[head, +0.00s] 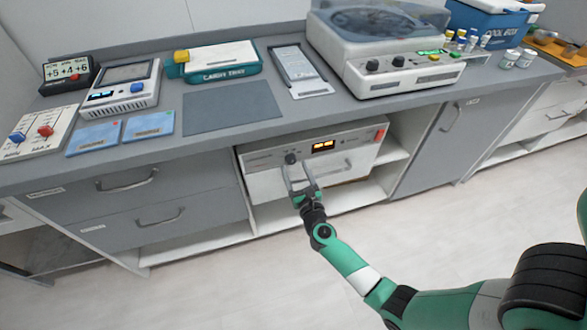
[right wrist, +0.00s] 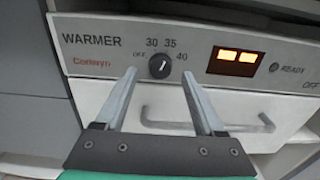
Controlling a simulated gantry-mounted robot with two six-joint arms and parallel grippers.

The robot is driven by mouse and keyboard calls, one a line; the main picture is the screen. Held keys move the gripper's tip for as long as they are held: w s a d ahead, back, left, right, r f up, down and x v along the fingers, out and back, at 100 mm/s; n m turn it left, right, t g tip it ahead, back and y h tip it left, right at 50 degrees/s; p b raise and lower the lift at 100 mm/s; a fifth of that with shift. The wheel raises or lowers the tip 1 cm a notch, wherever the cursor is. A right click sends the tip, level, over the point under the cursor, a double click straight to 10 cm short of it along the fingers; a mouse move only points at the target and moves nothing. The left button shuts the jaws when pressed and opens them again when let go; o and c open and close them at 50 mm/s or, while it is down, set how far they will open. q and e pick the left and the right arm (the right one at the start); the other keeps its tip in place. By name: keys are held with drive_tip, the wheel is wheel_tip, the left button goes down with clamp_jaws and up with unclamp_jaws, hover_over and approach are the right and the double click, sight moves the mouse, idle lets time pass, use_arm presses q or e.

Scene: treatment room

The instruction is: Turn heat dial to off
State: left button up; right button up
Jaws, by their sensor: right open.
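The warmer (head: 262,158) is a white unit under the counter, labelled WARMER in the right wrist view (right wrist: 92,41). Its heat dial (right wrist: 159,66) is a small dark knob with OFF, 30, 35 and 40 printed around it; the dial also shows in the head view (head: 291,158). A pale mark on the knob seems to point up and slightly right, but its exact setting is hard to tell. My right gripper (head: 297,170) is open in front of the panel. In the right wrist view its fingers (right wrist: 159,76) are on either side of the dial, apparently apart from it. My left gripper is not in view.
The warmer's amber display (right wrist: 238,55) is lit, right of the dial. A drawer handle (right wrist: 205,122) runs below the dial, behind the fingers. The grey counter (head: 330,110) overhangs the warmer and carries several devices. The floor in front is clear.

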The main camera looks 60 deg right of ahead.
drive_tip(key=shift+x, duration=1.05)
clamp_jaws()
